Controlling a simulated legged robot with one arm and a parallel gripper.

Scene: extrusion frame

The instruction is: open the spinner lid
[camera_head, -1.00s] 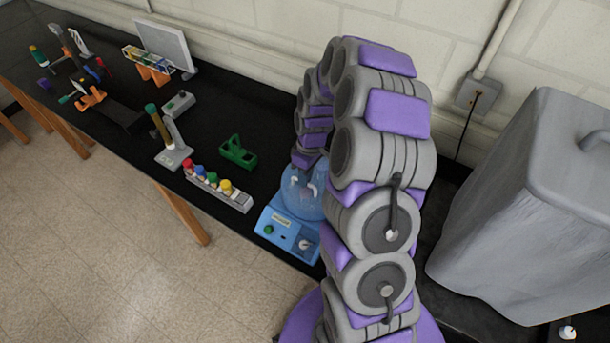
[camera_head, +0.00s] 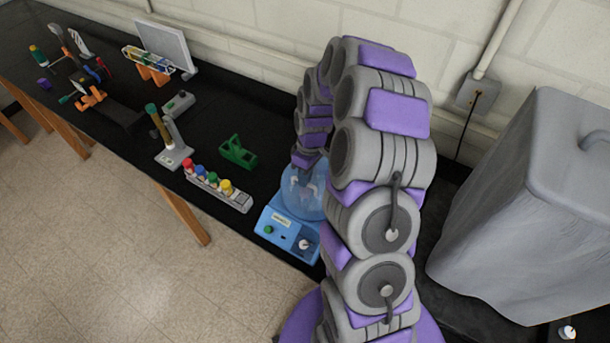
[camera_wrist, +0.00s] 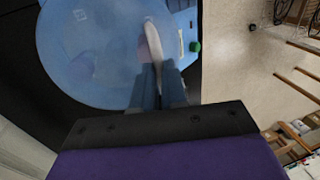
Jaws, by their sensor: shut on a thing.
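The spinner is a blue machine with a control panel (camera_head: 287,233) that carries a green button and a knob, on the black bench. Its round, see-through blue lid (camera_head: 312,204) sits on top and looks closed. In the wrist view the lid (camera_wrist: 80,45) fills the upper left, with a pale upright handle (camera_wrist: 154,42) near its right edge. My gripper (camera_wrist: 157,75) is over the lid with its fingers shut on this handle. In the head view my gripper (camera_head: 305,183) is small and partly hidden by my arm.
A rack of coloured-cap tubes (camera_head: 218,190) and a green holder (camera_head: 238,152) stand left of the spinner. A large grey covered box (camera_head: 530,200) stands at the right. The wall is close behind. Bench space between the green holder and the spinner is clear.

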